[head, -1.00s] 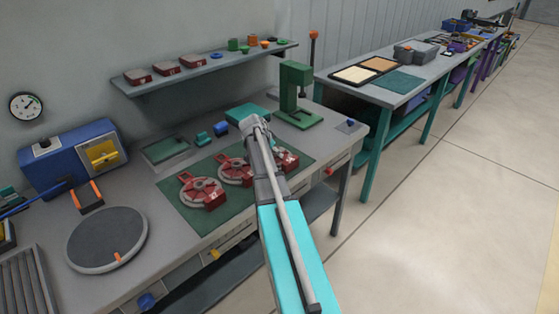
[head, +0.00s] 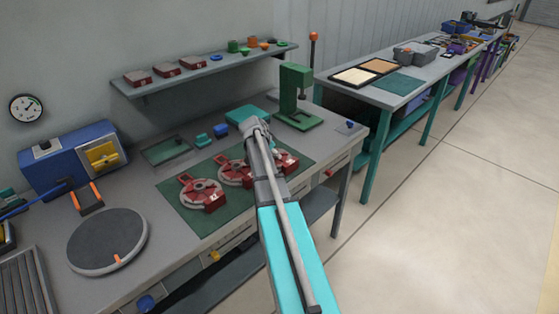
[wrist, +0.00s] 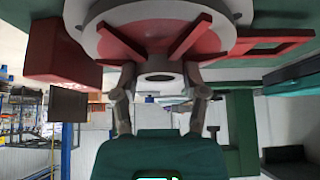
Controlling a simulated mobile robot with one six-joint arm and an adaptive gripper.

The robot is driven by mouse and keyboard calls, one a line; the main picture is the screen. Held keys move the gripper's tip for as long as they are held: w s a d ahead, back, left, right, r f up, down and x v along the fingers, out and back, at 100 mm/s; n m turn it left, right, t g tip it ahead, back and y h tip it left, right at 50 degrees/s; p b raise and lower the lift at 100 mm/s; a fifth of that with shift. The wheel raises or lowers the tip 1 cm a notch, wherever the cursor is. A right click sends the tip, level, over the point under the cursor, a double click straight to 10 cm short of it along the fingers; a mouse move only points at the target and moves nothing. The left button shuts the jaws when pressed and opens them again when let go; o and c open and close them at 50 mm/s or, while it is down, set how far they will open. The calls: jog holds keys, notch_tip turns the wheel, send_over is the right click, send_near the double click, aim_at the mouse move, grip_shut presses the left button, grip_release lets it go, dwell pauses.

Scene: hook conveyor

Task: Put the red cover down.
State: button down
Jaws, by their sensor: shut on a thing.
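In the wrist view, my gripper (wrist: 160,75) is shut, with its fingers on either side of the pale hub of a red-and-grey part. I take this part as the red cover (wrist: 117,42); it has red spokes, a round grey body and a red block at its left. In the head view, red-and-grey units lie in a row on a green mat (head: 218,222): a left one (head: 203,194), a middle one (head: 235,172) and a right one (head: 287,160) partly behind my arm. My fingertips are hidden there, so their height above the mat is unclear.
A green press (head: 297,98) stands behind my arm. A grey turntable (head: 107,240) and a blue machine (head: 70,157) are at left. A wall shelf (head: 205,72) holds red boxes and small coloured parts. The mat's front left corner is clear.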

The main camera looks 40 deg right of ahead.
jog(key=shift+w+r, duration=0.1)
jog(key=shift+r, duration=0.1)
dwell(0.3)
notch_tip(320, 180, up, 3)
jog(key=p, duration=0.3)
jog(key=shift+f, duration=0.15)
jog(key=s+a+r+p, duration=0.7)
jog(key=s+r+p, duration=0.3)
jog(key=s, duration=0.2)
jog(key=shift+a, duration=0.2)
dwell(0.5)
jog(key=shift+s+f, duration=0.1)
jog(key=shift+s, duration=0.05)
dwell(0.5)
